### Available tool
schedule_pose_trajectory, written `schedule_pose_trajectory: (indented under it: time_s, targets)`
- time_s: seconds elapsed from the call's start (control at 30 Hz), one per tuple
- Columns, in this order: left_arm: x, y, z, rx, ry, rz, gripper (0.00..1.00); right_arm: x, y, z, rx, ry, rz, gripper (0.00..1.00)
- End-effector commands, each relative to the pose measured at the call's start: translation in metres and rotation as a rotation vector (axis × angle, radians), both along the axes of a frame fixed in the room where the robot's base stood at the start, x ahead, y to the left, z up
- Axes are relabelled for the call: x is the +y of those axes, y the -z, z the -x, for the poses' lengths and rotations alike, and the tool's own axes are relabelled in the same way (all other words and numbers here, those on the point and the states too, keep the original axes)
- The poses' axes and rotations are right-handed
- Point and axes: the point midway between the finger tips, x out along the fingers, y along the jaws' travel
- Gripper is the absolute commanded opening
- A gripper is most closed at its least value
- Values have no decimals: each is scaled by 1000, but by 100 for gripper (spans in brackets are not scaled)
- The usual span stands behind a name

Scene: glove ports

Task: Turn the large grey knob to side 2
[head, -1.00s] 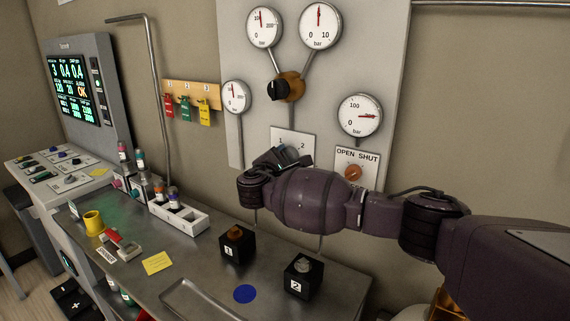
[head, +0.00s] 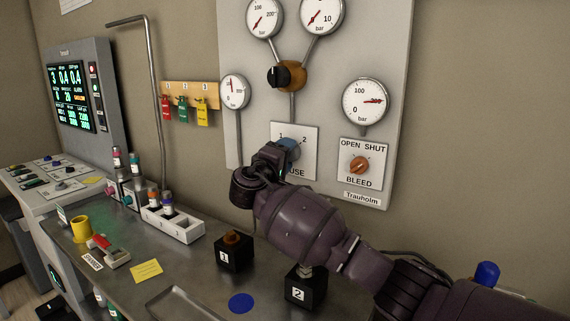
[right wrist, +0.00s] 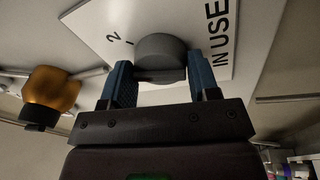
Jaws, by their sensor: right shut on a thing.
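The large grey knob (right wrist: 161,50) sits on the white IN USE plate (right wrist: 235,15), which carries the marks 1 and 2. In the right wrist view it is between the blue fingers of my right gripper (right wrist: 160,74), which is shut on it. In the head view the plate (head: 306,135) is on the grey wall panel, and my right gripper (head: 284,152) covers its lower left part and most of the knob. The knob's pointer is not clear, so I cannot tell which side it faces. My left gripper is not in view.
A brass valve with a black knob (head: 279,76) is above the plate. Right of it are a gauge (head: 366,101) and the BLEED plate with an orange knob (head: 359,165). Black boxes 1 (head: 234,254) and 2 (head: 305,288) stand on the bench below my arm.

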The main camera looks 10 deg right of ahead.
Motion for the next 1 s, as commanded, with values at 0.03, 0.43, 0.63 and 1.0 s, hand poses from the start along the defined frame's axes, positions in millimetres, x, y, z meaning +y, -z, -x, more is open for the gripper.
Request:
schedule_pose_trajectory:
  time_s: [0.03,0.43,0.63,1.0]
  targets:
    - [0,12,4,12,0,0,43,2,14,-1,-17,-1,-36,32]
    - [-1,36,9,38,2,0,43,3,13,-2,-256,0,-273,32]
    - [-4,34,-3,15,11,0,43,3,11,-2,-337,1,-351,32]
    - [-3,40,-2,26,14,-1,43,3,6,-1,-399,0,-409,32]
